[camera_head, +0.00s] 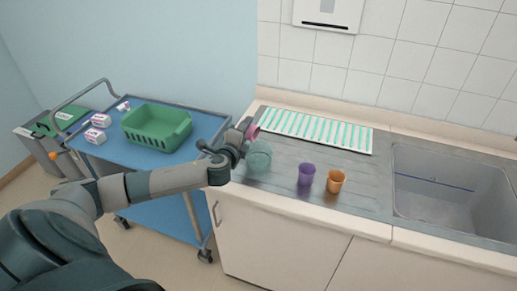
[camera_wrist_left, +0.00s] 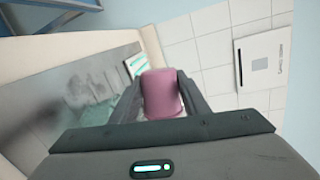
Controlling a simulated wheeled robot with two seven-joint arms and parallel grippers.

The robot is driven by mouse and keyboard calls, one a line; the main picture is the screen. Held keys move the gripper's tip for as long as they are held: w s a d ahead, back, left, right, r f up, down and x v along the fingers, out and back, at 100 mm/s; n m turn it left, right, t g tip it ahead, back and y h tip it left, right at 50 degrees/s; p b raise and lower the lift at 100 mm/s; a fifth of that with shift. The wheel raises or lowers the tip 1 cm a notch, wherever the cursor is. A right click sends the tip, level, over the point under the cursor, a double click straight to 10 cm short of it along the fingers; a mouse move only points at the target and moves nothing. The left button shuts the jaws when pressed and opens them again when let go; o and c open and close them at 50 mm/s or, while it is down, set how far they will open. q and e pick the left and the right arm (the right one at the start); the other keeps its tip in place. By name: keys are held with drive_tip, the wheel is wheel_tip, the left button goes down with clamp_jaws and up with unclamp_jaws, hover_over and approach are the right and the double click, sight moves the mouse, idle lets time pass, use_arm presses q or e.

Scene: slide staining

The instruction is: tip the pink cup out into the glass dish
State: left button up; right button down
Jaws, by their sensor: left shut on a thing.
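The pink cup (camera_head: 253,131) is in my left gripper (camera_head: 243,136), held above the left end of the metal counter and tilted. In the left wrist view the pink cup (camera_wrist_left: 161,93) sits between the two fingers of the left gripper (camera_wrist_left: 160,95), which are shut on it. The glass dish (camera_head: 259,158), pale green and see-through, stands on the counter just below and to the right of the cup. It shows blurred in the left wrist view (camera_wrist_left: 98,113). What is inside the cup is hidden. My right gripper is in neither view.
A purple cup (camera_head: 306,174) and an orange cup (camera_head: 335,181) stand right of the dish. A green-striped white mat (camera_head: 318,131) lies behind them. The sink (camera_head: 450,195) is at right. A blue cart (camera_head: 150,155) with a green basket (camera_head: 157,127) stands left.

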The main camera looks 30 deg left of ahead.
use_arm(q)
drive_tip(key=shift+a+f, duration=0.15)
drive_tip(key=shift+a, duration=0.05)
drive_tip(key=n+b, duration=0.1)
drive_tip(key=f+n+h+b, duration=0.1)
drive_tip(key=shift+s+a+f+n, duration=0.1)
drive_tip(key=shift+a+f+n, duration=0.1)
drive_tip(key=shift+a+n, duration=0.15)
drive_tip(key=shift+a+f+n+g+b, duration=0.1)
drive_tip(key=shift+a+n+g+b, duration=0.25)
drive_tip(key=shift+n, duration=0.1)
drive_tip(key=shift+r, duration=0.2)
drive_tip(key=shift+a+f+h, duration=0.15)
drive_tip(key=shift+a+h, duration=0.05)
drive_tip(key=shift+h, duration=0.1)
